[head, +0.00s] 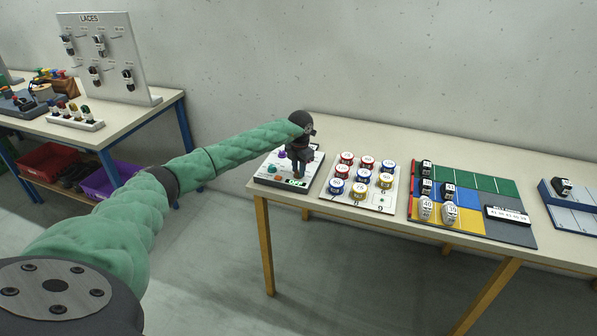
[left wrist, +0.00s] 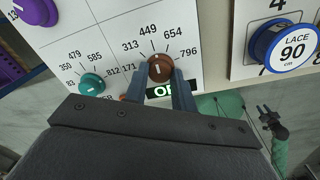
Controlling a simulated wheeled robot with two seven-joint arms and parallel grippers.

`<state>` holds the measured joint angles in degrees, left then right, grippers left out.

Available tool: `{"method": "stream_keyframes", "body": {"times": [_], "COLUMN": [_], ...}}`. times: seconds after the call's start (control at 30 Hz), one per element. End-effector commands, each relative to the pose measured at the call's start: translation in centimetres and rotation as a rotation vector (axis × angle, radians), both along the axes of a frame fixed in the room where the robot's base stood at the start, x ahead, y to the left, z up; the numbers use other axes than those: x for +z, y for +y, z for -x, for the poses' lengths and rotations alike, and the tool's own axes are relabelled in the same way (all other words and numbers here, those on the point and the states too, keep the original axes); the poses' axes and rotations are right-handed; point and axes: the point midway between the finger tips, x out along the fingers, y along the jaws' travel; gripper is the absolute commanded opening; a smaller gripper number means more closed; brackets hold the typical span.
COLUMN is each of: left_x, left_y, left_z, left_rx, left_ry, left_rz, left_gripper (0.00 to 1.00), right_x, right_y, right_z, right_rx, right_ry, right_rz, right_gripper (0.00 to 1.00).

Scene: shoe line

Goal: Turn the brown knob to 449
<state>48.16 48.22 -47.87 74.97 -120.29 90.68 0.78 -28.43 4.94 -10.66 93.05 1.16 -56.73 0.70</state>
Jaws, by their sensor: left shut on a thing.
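The brown knob (left wrist: 160,68) sits on a white panel, with 171, 313, 449, 654 and 796 printed around it. Its white mark points upward, roughly toward 449. My left gripper (left wrist: 160,80) is shut on the knob, one finger on each side. In the head view my left gripper (head: 299,174) points down onto the control panel (head: 262,179) at the table's left end and hides the brown knob. A lit green display (left wrist: 163,92) below the knob is partly covered by the fingers.
A teal knob (left wrist: 91,84) and a purple knob (left wrist: 36,10) are close by on the panel. A board of lace reels (head: 361,178) stands right of it, then a coloured mat (head: 482,183). A laces table (head: 150,112) is at left.

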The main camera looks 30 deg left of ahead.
Motion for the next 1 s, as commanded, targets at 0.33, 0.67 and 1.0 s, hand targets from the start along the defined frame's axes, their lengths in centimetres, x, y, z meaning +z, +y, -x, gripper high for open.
{"method": "stream_keyframes", "body": {"times": [0.33,0.67,1.0], "left_x": [0.06,0.07,0.1], "left_y": [0.06,0.06,0.03], "left_z": [-0.02,-0.03,-0.02], "left_rx": [0.039,0.039,0.038], "left_ry": [0.0,0.0,-0.001], "left_rz": [0.0,0.0,0.0], "left_gripper": [0.03,0.41,0.48], "right_x": [0.82,0.83,0.72], "right_y": [0.15,0.15,0.13], "right_z": [-0.09,-0.12,-0.15], "right_rx": [-0.001,-0.001,-0.001], "right_ry": [0.005,0.004,0.003], "right_rz": [-0.002,-0.003,-0.002], "right_gripper": [0.36,0.36,0.36]}}
